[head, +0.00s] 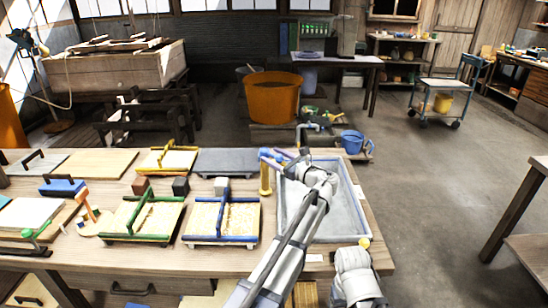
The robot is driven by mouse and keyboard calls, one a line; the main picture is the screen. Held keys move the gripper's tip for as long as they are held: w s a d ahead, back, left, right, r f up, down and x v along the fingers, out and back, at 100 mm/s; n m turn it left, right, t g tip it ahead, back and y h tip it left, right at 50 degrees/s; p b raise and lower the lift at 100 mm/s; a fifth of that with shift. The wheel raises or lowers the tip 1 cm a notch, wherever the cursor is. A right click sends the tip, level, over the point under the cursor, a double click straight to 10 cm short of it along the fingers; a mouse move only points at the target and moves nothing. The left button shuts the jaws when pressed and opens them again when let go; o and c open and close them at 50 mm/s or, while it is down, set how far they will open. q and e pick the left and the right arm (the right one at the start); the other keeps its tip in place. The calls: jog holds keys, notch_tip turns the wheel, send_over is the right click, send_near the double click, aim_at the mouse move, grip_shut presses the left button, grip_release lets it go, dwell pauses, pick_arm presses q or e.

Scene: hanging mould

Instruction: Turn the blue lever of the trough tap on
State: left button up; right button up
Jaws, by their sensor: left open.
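The trough (348,215) is a pale basin with a blue-edged rim at the right end of the workbench. The grey tap (299,134) rises at its far edge, with a bluish piece that looks like the lever (313,126) at its top; its exact position is too small to tell. My left arm reaches over the trough. My left gripper (270,158), with purple fingers, is open and empty near the trough's far left corner, left of and nearer than the tap, apart from the lever.
A yellow cylinder (265,181) stands close under my left gripper. Framed moulds with green (143,219) and blue (222,219) bars lie left on the bench. A blue bucket (352,141) and an orange tub (272,98) stand behind.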

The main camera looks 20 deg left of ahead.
pick_arm(q)
grip_shut()
dwell(0.4)
dwell(0.9)
